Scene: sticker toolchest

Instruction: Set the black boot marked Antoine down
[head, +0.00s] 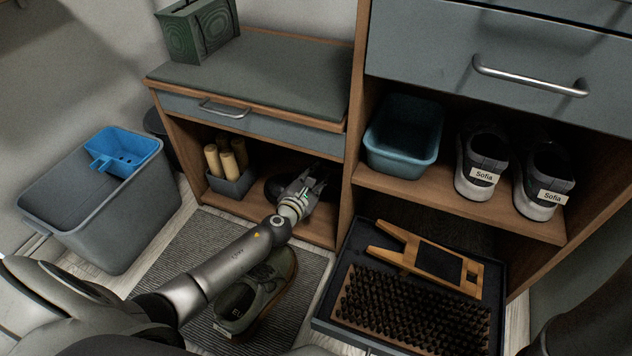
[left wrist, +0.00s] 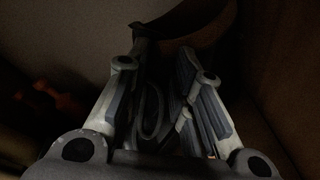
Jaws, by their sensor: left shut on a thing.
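My left gripper (head: 308,184) reaches into the open compartment under the bench (head: 240,205). It is shut on a dark shoe, taken to be the black boot (head: 274,188), which is mostly hidden behind the gripper in the head view. In the left wrist view the fingers stand on either side of the boot (left wrist: 152,112), with dark laces between them. No name label can be read on it. I cannot tell whether its sole touches the compartment floor. My right gripper is not in view.
A grey bin (head: 232,184) with wooden rolls stands left in the compartment. A green shoe (head: 262,290) lies on the striped mat (head: 205,235) under my arm. A tray (head: 325,312) with a brush (head: 410,312) and wooden boot jack (head: 425,258) lies right. Sofia's sneakers (head: 482,165) stand on the right shelf.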

